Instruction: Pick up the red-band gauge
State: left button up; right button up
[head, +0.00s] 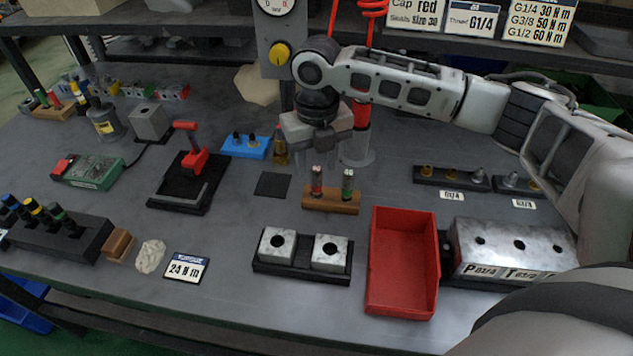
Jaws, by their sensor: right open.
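The red-band gauge (317,179) stands upright in a wooden stand (331,204) in the middle of the table in the head view. A green-band gauge (347,184) stands to its right in the same stand. My right gripper (316,165) points down over the red-band gauge, with its fingers open around or just above the gauge's top. I cannot tell if a finger touches it. My left gripper is not in view.
A red bin (401,292) and two metal blocks on a black base (300,274) lie in front of the stand. A blue holder (245,146) and a dark square pad (272,185) lie to the left. A red-and-white post (357,147) stands close behind.

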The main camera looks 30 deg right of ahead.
aim_at(316, 168)
jog(key=shift+f, duration=1.6)
grip_shut()
jog(key=shift+r, duration=0.1)
